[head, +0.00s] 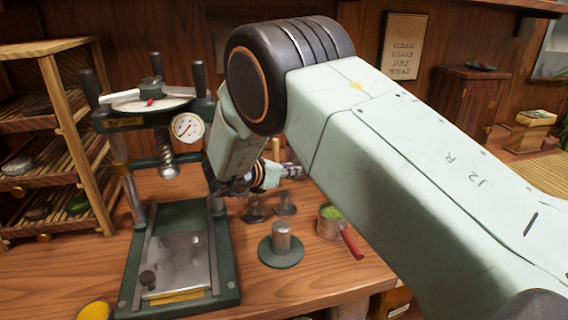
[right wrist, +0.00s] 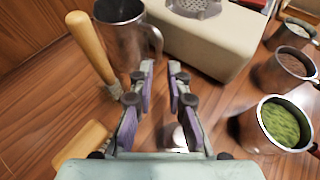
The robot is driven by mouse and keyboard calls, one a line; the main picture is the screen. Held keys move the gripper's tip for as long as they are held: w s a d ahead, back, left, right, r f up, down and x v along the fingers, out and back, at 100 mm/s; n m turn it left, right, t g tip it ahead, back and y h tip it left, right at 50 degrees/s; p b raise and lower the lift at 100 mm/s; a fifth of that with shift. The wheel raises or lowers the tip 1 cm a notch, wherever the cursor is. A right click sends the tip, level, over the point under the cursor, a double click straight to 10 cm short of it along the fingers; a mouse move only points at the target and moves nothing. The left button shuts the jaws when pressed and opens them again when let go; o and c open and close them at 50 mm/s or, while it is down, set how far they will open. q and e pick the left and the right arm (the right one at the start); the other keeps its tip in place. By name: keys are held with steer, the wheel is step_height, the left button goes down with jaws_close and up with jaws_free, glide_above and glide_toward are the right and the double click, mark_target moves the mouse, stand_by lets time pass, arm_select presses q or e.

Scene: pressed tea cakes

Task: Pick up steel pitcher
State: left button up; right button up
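The steel pitcher (right wrist: 122,40) stands upright on the wooden table at the top left of the right wrist view, its handle on its right side. In the head view I cannot make it out; my right arm covers much of that area. My right gripper (right wrist: 161,70) is open, its purple-padded fingers apart with nothing between them. Its fingertips point toward the pitcher's handle side, and I cannot tell whether they touch it. In the head view the right gripper (head: 288,172) is partly hidden behind my arm, above the table. My left gripper is not in view.
A wooden-handled brush (right wrist: 90,50) is beside the pitcher. A cream box with a grille (right wrist: 200,45) stands to its right. Metal cups, one with green contents (right wrist: 280,122), line the right. A green press (head: 225,270) and wooden shelves (head: 72,120) stand at left.

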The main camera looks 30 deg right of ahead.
mark_target(305, 167)
steer(key=shift+w+d+f, duration=0.35)
steer(key=shift+w+f, duration=0.1)
steer(key=shift+w, duration=0.1)
steer(key=shift+s+d+f, duration=0.1)
steer(key=shift+s+d, duration=0.1)
steer(key=shift+d, duration=1)
steer(key=x, duration=0.2)
steer(key=w+x, duration=0.1)
steer(key=x, duration=0.1)
steer(key=shift+d+f+b, duration=0.15)
steer(key=shift+f+b, duration=0.15)
steer(key=shift+b, duration=0.05)
steer(key=shift+d, duration=0.3)
steer(key=shift+s+a+r, duration=0.1)
steer(key=shift+a+r, duration=0.05)
steer(key=shift+r, duration=0.1)
steer(key=shift+a, duration=0.15)
steer(key=shift+c, duration=0.2)
steer(key=shift+w+f, duration=0.15)
steer(key=shift+w, duration=0.05)
jaws_close()
steer(key=shift+s, duration=0.15)
